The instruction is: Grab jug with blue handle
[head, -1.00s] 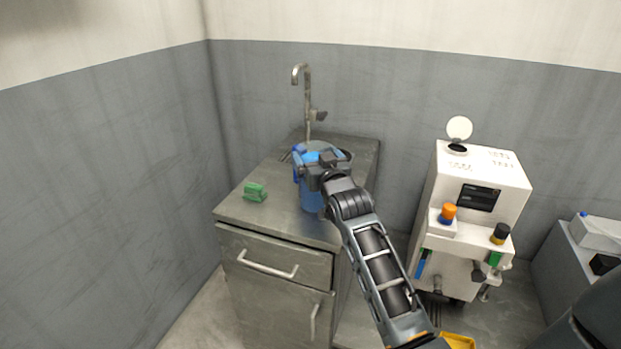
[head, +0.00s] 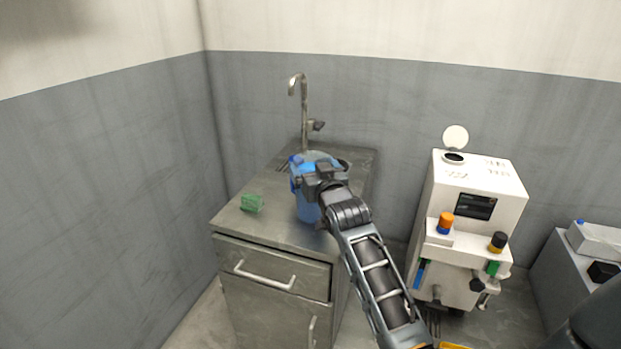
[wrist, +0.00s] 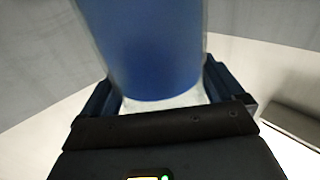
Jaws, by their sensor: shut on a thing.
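A blue jug (head: 308,207) is at the sink counter (head: 283,234), mostly hidden behind my gripper and wrist in the head view. Bright blue parts show at its upper left. My gripper (head: 322,172) is at the upper part of the jug and shut on it. In the wrist view the blue jug (wrist: 148,50) fills the space between the two fingers (wrist: 160,98), with a clear outer wall around the blue. The handle cannot be clearly told apart. I cannot tell whether the jug touches the counter.
A green sponge-like block (head: 252,203) lies on the counter left of the jug. A tall metal faucet (head: 303,110) stands behind it. A white machine (head: 467,215) with knobs stands to the right. Walls close off the back and left.

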